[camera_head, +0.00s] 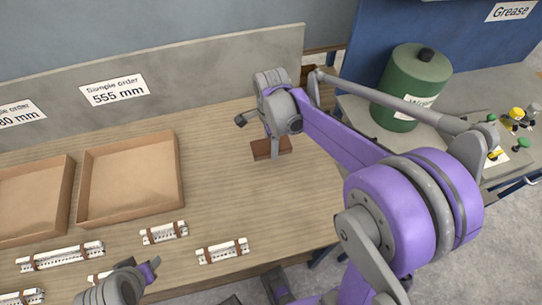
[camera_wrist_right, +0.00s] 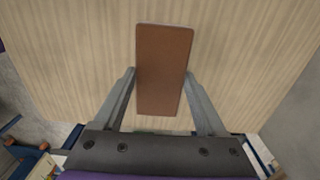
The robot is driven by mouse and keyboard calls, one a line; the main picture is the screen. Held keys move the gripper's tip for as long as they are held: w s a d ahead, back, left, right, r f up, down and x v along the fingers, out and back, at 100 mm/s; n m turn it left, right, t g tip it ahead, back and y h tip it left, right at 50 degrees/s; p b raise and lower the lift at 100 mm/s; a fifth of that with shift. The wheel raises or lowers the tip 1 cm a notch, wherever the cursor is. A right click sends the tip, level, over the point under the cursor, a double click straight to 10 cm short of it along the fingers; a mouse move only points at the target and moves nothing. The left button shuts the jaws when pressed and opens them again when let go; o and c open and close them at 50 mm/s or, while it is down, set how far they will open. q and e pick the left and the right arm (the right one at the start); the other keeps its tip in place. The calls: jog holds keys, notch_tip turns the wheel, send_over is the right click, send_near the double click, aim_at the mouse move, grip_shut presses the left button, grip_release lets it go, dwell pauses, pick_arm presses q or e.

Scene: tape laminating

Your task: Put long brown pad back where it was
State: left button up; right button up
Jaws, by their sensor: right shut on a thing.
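The long brown pad (camera_head: 270,148) is at the right part of the wooden table, near the back panel, in the head view. My right gripper (camera_head: 275,150) is over it, fingers pointing down. In the right wrist view the pad (camera_wrist_right: 164,70) lies between the two fingers of my right gripper (camera_wrist_right: 163,88), which is shut on it. I cannot tell whether the pad touches the table. My left gripper (camera_head: 150,268) shows at the bottom left of the head view, above the table's front; its fingers are too unclear to tell whether they are open.
Two cardboard trays, one (camera_head: 130,178) whole and one (camera_head: 32,200) cut off, stand at the left. Several white strips with brown bands, such as one (camera_head: 222,250), lie along the front. A green canister (camera_head: 410,85) stands on the grey side table. The table's middle is clear.

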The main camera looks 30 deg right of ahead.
jog(key=shift+f, duration=3.05)
